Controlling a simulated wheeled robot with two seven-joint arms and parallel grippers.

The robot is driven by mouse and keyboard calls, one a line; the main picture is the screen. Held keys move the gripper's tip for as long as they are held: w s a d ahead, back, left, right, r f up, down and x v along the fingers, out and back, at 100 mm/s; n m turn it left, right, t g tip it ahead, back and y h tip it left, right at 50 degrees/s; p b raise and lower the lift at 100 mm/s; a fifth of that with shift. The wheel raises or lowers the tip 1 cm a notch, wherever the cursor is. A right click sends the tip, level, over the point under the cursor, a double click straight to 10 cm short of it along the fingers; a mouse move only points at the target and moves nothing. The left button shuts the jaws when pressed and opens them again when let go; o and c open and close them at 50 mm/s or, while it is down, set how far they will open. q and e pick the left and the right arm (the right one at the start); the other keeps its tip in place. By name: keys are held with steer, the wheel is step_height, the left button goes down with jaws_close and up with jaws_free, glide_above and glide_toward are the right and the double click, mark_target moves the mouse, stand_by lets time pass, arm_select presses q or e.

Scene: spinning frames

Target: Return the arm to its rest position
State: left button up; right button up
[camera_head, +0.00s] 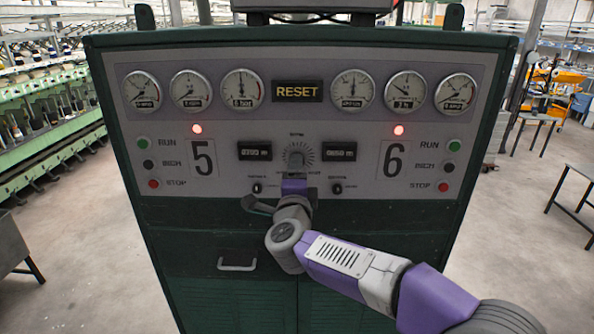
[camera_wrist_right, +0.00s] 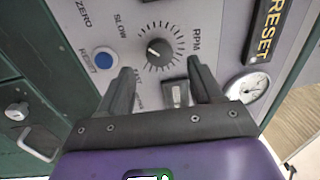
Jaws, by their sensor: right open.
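My right arm comes in from the lower right of the head view, and its purple hand is in front of the lower middle of the control panel (camera_head: 225,140). In the right wrist view my right gripper (camera_wrist_right: 160,67) is open, its two dark fingers apart with nothing held. A black dial (camera_wrist_right: 160,54) marked SLOW and RPM lies beyond the fingertips. A small switch (camera_wrist_right: 175,93) shows between the fingers, and a blue button (camera_wrist_right: 103,60) is left of them. I cannot tell whether the fingertips touch the panel. My left gripper is not in view.
The panel tops a green cabinet (camera_head: 225,292) with a drawer handle (camera_head: 237,264). It bears several gauges, a RESET sign (camera_head: 297,91) and two lit red lamps. A green machine (camera_head: 50,125) stands at left, a table (camera_head: 579,180) at right. Floor on both sides is open.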

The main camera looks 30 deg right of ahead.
steer(key=v, duration=0.2)
steer(key=shift+s+a, duration=0.15)
steer(key=shift+s, duration=0.1)
stand_by(0.3)
steer(key=w+a+f+n+g+y+b, duration=0.1)
steer(key=a+f+n+y, duration=0.25)
steer(key=f, duration=0.95)
steer(key=w+a+f+n+g+y+b, duration=0.1)
steer(key=a+f+n+g+y, duration=0.3)
steer(key=f, duration=0.9)
steer(key=w+a+f+n+t+y+b, duration=0.1)
steer(key=w+a+f+n, duration=0.3)
steer(key=f, duration=0.9)
steer(key=s+a+f+n+g+y+b, duration=0.1)
steer(key=s+a+f+n+g, duration=0.15)
steer(key=s+f, duration=0.45)
steer(key=s+a+f+n+g+y+b, duration=0.1)
steer(key=s+f+n+g+y, duration=0.2)
steer(key=f, duration=0.6)
steer(key=s+a+f+n+g+y, duration=0.1)
steer(key=s+a+f+n+g, duration=0.1)
steer(key=s+f, duration=0.4)
steer(key=s+a+f+n+g+b, duration=0.1)
steer(key=s+a+f+g, duration=0.3)
steer(key=s, duration=1)
step_height(320, 180, down, 2)
steer(key=shift+s+f+n+y, duration=0.15)
steer(key=shift+n+y, duration=0.2)
steer(key=shift+n, duration=0.55)
